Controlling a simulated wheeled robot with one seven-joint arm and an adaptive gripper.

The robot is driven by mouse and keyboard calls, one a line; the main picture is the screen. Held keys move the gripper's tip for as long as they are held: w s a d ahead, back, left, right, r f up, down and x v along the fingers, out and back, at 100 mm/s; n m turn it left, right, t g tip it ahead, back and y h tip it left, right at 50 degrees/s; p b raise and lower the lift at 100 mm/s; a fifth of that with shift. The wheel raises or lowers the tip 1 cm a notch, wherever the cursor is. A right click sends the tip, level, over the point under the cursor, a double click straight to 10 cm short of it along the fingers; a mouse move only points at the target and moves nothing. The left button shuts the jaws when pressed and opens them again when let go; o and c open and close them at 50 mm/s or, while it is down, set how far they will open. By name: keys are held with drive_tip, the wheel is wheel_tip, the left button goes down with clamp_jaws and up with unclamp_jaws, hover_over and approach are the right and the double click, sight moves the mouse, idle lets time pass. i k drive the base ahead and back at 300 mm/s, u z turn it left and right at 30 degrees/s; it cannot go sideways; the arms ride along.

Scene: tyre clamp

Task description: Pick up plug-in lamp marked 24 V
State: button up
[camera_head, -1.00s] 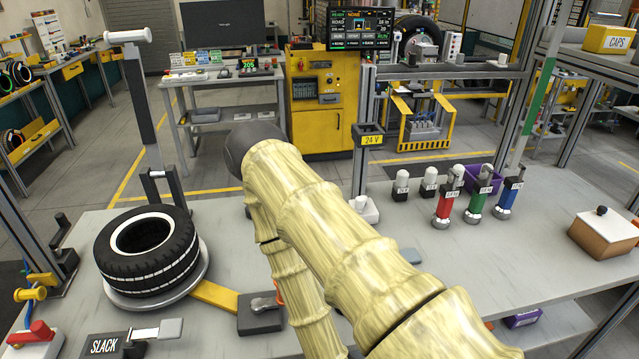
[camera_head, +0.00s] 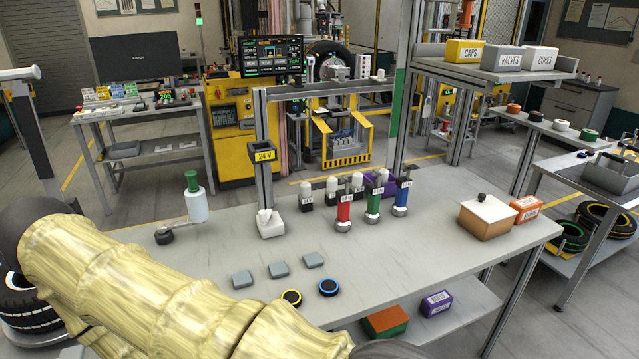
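A yellow label reading 24 V (camera_head: 264,155) sits on a dark holder on the grey post at the back of the bench. Several small white-domed pieces with dark bases stand in a row right of the post, one at the front left (camera_head: 306,194) and another beside it (camera_head: 331,187). Others are partly hidden behind the coloured tools. Their small labels are too small to read, so I cannot tell which piece carries 24 V. My arm in its pale yellow sleeve crosses the lower left, well left of the row. My gripper is not in view.
Red (camera_head: 344,208), green (camera_head: 374,200) and blue (camera_head: 402,196) upright tools stand close in front of the row. A white-and-green bottle (camera_head: 195,197) stands left. A brown box (camera_head: 486,217) is at right. The bench (camera_head: 420,255) is clear at front right.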

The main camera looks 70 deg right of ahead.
sight(306, 201)
drive_tip(key=k, duration=0.35)
drive_tip(key=z, duration=0.85)
